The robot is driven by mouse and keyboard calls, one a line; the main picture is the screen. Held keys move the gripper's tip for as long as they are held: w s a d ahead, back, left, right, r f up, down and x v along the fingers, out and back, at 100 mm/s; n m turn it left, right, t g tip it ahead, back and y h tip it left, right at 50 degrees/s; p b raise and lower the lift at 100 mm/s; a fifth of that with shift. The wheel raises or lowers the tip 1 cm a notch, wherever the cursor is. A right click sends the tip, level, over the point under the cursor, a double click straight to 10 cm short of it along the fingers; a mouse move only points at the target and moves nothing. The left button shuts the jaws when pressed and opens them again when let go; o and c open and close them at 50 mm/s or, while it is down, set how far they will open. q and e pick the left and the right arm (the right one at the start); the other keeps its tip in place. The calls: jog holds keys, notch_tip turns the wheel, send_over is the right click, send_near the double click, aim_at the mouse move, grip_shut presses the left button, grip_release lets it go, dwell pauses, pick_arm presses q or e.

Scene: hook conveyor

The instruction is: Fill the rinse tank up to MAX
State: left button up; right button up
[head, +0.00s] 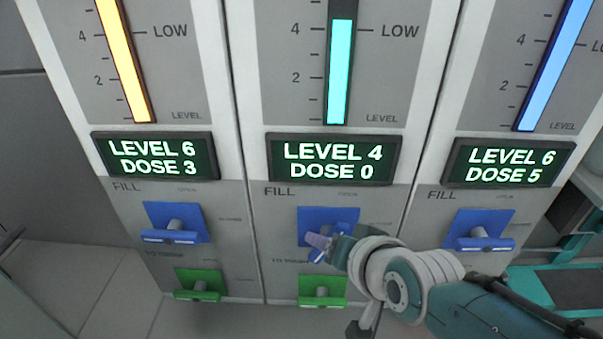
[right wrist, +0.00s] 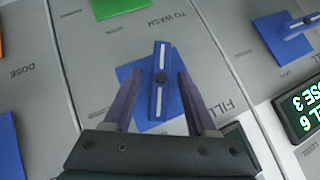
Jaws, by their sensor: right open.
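The middle tank panel (head: 285,205) has a cyan level bar (head: 340,70) with its top above the LOW mark, and its display (head: 333,158) reads LEVEL 4, DOSE 0. No tank name or MAX mark is in view. Its blue FILL handle (right wrist: 161,95) runs up and down the panel, unlike the crosswise left handle. In the head view, my right gripper (head: 318,243) partly covers it. In the right wrist view, my open right gripper (right wrist: 158,100) has one finger on each side of the handle, with gaps visible. My left gripper is out of view.
The left display (head: 152,159) reads LEVEL 6, DOSE 3; the right one (head: 512,164) reads LEVEL 6, DOSE 5. Their blue FILL handles (head: 172,236) (head: 480,243) lie across. Green handles (head: 200,293) (head: 322,300) sit below the left and middle ones.

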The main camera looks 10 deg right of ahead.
jog(key=p+v, duration=0.3)
jog(key=v, duration=0.5)
jog(key=shift+s+r, duration=0.2)
jog(key=shift+s, duration=0.1)
dwell(0.3)
dwell(6.1)
